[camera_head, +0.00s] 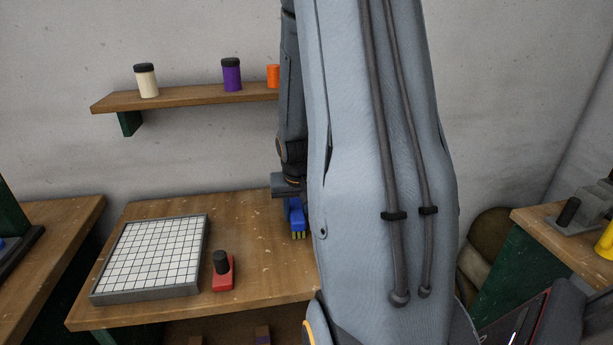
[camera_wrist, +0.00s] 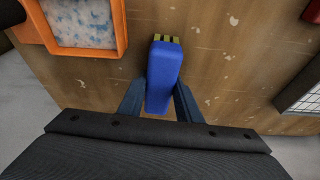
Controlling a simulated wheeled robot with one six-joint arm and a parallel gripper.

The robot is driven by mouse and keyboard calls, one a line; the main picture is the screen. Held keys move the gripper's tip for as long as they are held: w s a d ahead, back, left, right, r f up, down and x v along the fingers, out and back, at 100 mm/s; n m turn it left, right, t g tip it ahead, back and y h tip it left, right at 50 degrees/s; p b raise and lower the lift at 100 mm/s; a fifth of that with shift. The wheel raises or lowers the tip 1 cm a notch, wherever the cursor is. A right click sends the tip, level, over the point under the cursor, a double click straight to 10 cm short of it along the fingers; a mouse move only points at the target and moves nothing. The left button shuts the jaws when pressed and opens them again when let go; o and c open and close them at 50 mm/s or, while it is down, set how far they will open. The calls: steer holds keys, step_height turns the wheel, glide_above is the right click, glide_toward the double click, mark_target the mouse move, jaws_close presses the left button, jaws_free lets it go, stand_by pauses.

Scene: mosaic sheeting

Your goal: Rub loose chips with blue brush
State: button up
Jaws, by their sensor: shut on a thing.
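The blue brush (camera_head: 294,216) has a blue body and yellow-green bristles. My gripper (camera_wrist: 160,98) is shut on the brush's blue body (camera_wrist: 164,72) in the wrist view, with one dark finger on each side. The bristles point away from my palm toward the wooden table (camera_head: 245,225). I cannot tell whether they touch it. Several small pale chips (camera_wrist: 233,20) lie scattered on the table around the brush in the wrist view. My arm hides the table's right part in the head view.
A white tiled sheet in a grey frame (camera_head: 150,295) lies at the table's left. A red tool with a black knob (camera_head: 223,275) stands beside it. An orange-rimmed tray (camera_wrist: 122,32) is close to the brush. A wall shelf (camera_head: 190,97) holds several jars.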

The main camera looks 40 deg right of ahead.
steer(key=shift+s+d+r+p, duration=0.1)
steer(key=shift+s+d+p, duration=0.4)
steer(key=shift+d+p, duration=0.15)
step_height(320, 180, up, 3)
steer(key=shift+w+f+p, duration=0.15)
steer(key=shift+f+p, duration=0.05)
steer(key=shift+p, duration=0.3)
steer(key=shift+r+p, duration=2.05)
steer(key=shift+r, duration=0.7)
